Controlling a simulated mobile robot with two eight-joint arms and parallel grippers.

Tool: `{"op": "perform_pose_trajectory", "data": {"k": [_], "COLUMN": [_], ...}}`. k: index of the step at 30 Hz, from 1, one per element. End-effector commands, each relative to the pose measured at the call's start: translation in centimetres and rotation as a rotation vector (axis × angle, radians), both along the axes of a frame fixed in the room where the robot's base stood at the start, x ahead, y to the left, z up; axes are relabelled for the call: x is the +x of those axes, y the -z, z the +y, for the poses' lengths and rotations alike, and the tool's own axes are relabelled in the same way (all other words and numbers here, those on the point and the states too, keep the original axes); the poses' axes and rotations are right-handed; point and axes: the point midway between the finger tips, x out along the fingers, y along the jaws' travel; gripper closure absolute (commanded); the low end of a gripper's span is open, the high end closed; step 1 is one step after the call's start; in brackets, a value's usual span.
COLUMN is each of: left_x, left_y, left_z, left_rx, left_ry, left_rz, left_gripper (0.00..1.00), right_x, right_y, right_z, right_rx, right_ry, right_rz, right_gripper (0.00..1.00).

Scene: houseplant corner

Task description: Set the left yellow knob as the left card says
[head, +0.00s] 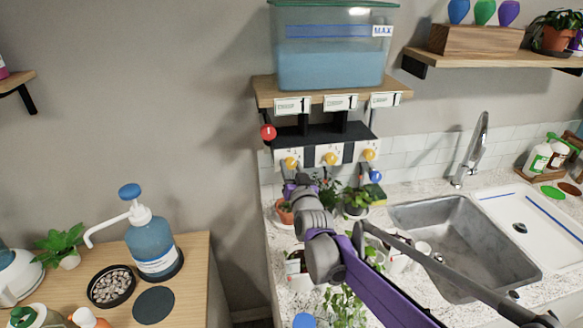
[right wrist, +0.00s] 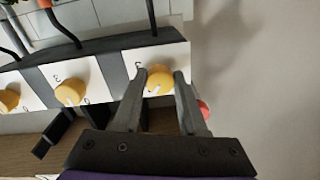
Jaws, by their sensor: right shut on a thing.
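The left yellow knob (head: 290,162) is one of three on a white and black panel below the small shelf. My right gripper (head: 297,182) reaches up to it from below. In the right wrist view, which is turned upside down, the fingers (right wrist: 160,88) are shut on either side of this knob (right wrist: 159,77). A white pointer mark shows on its face, and part of a printed digit shows beside it. The left card (head: 293,105) hangs on the shelf edge and reads 1, with smaller unreadable print. My left gripper is not in view.
The middle knob (head: 330,158) and right knob (head: 369,154) are close by. A red ball (head: 267,132) is just left of the panel. A water tank (head: 335,60) stands on the shelf. Potted plants (head: 357,200) crowd the counter below, left of the sink (head: 455,235).

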Motion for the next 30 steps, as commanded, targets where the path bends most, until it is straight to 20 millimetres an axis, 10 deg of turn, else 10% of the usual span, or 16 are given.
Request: {"op": "perform_pose_trajectory", "data": {"k": [9,10,15,30], "left_x": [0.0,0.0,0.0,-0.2], "left_y": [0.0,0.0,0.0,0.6], "left_z": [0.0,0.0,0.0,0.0], "left_rx": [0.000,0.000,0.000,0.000], "left_ry": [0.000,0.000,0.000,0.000], "left_rz": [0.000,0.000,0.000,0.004], "left_gripper": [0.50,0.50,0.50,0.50], "right_x": [0.0,0.0,0.0,-2.3], "right_y": [-0.1,-0.1,-0.1,0.1], "right_z": [0.0,0.0,0.0,-0.5], "right_rx": [0.002,0.002,0.000,0.001], "right_ry": [0.001,0.001,0.000,0.000], "right_rz": [-0.003,-0.003,-0.002,0.000], "right_gripper": [1.00,0.56,0.28,0.28]}}
